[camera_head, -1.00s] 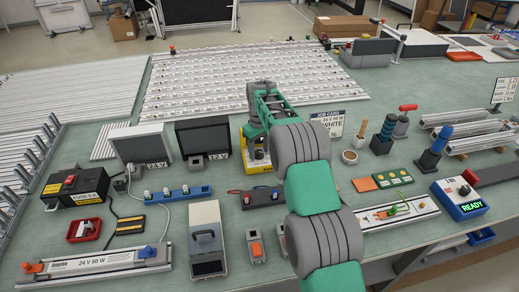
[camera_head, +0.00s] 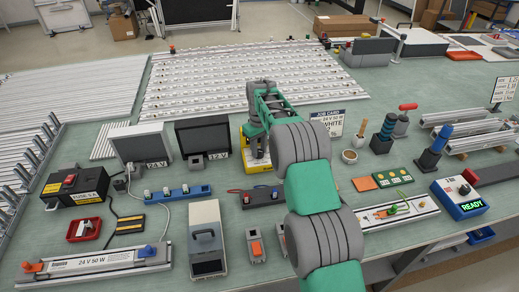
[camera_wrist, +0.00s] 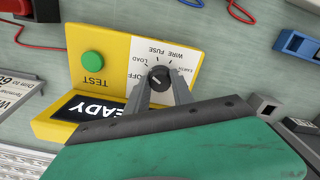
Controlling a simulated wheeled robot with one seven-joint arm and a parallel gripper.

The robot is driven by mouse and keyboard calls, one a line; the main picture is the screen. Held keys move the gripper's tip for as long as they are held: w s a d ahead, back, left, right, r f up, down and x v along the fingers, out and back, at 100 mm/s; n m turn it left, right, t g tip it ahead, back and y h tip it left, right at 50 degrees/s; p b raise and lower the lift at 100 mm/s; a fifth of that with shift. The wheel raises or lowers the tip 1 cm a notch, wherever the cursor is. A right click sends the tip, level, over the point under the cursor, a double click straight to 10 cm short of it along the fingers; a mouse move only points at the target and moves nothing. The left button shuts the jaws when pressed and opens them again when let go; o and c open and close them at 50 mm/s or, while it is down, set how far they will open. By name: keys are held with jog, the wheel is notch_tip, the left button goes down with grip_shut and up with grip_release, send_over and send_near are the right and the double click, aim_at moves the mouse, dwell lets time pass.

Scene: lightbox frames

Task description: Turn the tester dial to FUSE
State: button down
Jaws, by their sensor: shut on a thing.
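The tester is a yellow box (camera_wrist: 104,45) with a green TEST button (camera_wrist: 92,63) and a dark screen (camera_wrist: 84,107) partly reading "EADY". Its white dial plate, upside down in the wrist view, carries OFF, LOAD, WIRE, FUSE and EARTH around a small black dial (camera_wrist: 159,76). My gripper (camera_wrist: 159,88) is shut on the dial, one finger on each side. The fingers hide part of the dial, and I cannot tell which word its mark points to. In the head view my gripper hides most of the tester (camera_head: 258,164).
Two dark panels marked 24 V (camera_head: 140,144) and 12 V (camera_head: 204,137) stand left of the tester. A blue strip (camera_head: 178,193) and a grey case (camera_head: 206,238) are nearer the front. A job card (camera_head: 330,122) stands behind on the right. Red wires (camera_wrist: 238,12) lie near the tester.

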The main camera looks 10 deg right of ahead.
aim_at(259, 151)
jog(key=shift+m, duration=0.3)
jog(key=m+b, duration=0.1)
jog(key=m, duration=0.2)
jog(key=shift+m, duration=2)
jog(key=c, duration=1.1)
grip_release()
notch_tip(259, 151, up, 8)
jog(key=shift+f+b, duration=0.1)
jog(key=shift+b, duration=0.75)
